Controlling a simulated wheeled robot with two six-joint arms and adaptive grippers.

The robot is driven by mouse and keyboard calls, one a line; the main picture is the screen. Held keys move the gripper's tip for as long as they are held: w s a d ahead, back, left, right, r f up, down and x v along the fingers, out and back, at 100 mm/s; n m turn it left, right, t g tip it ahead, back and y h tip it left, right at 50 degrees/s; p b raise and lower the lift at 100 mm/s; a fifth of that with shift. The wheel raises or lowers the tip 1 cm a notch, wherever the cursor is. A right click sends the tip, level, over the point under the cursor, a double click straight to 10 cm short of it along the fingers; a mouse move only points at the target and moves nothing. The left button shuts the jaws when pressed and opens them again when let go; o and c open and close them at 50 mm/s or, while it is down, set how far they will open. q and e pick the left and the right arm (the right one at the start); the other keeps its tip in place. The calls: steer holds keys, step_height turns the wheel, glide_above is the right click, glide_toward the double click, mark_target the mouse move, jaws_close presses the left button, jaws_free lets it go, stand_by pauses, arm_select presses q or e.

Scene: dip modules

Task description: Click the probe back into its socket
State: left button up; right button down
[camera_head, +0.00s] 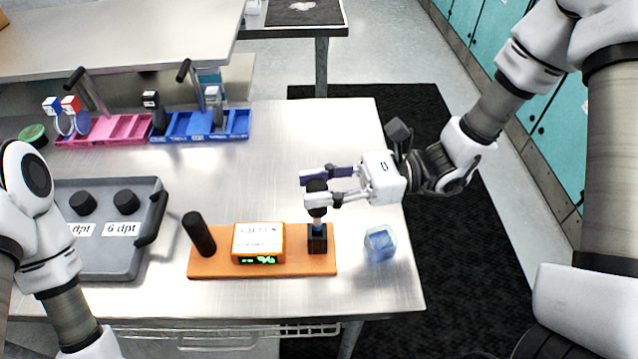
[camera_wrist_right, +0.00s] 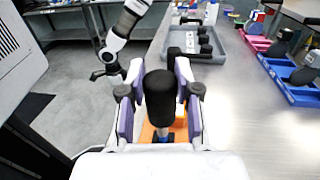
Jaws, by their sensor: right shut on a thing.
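The probe (camera_head: 317,186) has a thick black handle and a pale, bluish shaft. My right gripper (camera_head: 318,188) is shut on its handle, and the probe stands upright. Its lower end is at the black socket block (camera_head: 317,240) at the right end of the orange board (camera_head: 210,265); I cannot tell how deep it sits. In the right wrist view the black handle (camera_wrist_right: 160,97) stands between the fingers and hides most of the socket. My left gripper (camera_wrist_right: 109,70) shows small in that view, empty with its fingers apart, away from the board.
The orange board also carries a meter (camera_head: 258,241) with a green display and a tilted black cylinder (camera_head: 199,234). A clear box with blue contents (camera_head: 380,243) stands right of the board. A grey tray (camera_head: 110,265) is at left; pink (camera_head: 105,131) and blue (camera_head: 235,122) racks are behind.

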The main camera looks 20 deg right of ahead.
mark_target(319, 211)
steer(key=shift+f, duration=0.1)
stand_by(0.3)
steer(key=shift+f+b, duration=0.3)
steer(key=shift+b, duration=0.1)
steer(key=shift+f+b, duration=2.3)
steer(key=shift+f, duration=0.35)
stand_by(1.6)
steer(key=shift+c, duration=0.9)
jaws_free()
steer(key=shift+r+p, duration=3.7)
steer(key=shift+r, duration=0.9)
steer(key=shift+f, duration=0.1)
